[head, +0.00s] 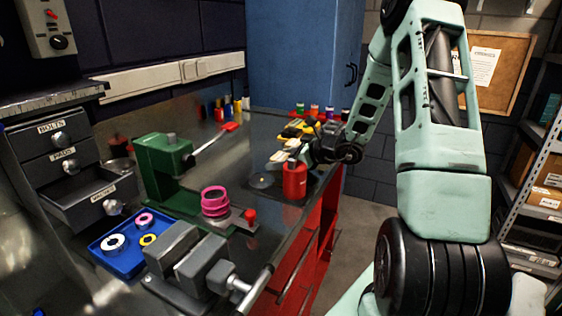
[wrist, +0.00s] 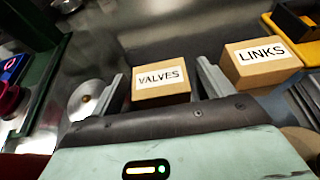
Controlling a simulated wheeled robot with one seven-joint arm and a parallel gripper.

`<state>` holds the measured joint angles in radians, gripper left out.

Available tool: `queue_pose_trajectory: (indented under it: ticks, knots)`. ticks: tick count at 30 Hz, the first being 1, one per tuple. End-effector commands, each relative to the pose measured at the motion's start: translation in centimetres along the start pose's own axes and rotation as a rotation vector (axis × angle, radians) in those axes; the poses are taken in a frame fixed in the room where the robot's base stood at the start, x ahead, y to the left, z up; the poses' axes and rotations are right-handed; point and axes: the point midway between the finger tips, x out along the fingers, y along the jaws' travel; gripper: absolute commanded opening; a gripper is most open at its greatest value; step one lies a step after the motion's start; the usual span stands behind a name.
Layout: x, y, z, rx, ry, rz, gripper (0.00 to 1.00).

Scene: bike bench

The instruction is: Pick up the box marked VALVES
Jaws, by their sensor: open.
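The box marked VALVES (wrist: 160,88) is a small tan carton with a white label, lying on the metal bench top in the wrist view. My gripper (wrist: 160,73) is open, with one finger on each side of this box. A gap shows between the box and the right finger; the left finger is very close to it, and I cannot tell whether they touch. In the head view my gripper (head: 308,152) is over the bench's right part, beside small pale boxes whose labels I cannot read there.
A similar box marked LINKS (wrist: 261,66) stands just right of the right finger. A round metal disc (wrist: 90,98) lies to the left. A red can (head: 294,180) stands near the bench edge. A green press (head: 165,165) and a blue tray (head: 122,262) are further left.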

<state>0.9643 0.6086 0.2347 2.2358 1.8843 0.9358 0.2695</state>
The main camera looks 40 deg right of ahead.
Motion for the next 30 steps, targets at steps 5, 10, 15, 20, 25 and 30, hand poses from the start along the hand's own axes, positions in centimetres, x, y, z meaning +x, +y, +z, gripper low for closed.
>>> queue_pose_trajectory:
  ticks: [5, 10, 15, 20, 25, 30]
  knots:
    - [0.0, 0.0, 0.0, 0.000, 0.000, 0.000, 0.80]
    - [0.0, 0.0, 0.0, 0.001, 0.000, 0.000, 0.35]
    - [0.0, 0.0, 0.0, 0.000, -0.001, -0.001, 0.30]
    - [-0.1, 0.0, 0.1, 0.000, -0.001, -0.001, 0.30]
    - [-0.4, 0.0, 0.8, -0.001, -0.002, -0.001, 0.30]
    - [-2.4, -0.1, 0.6, 0.003, 0.000, -0.005, 0.30]
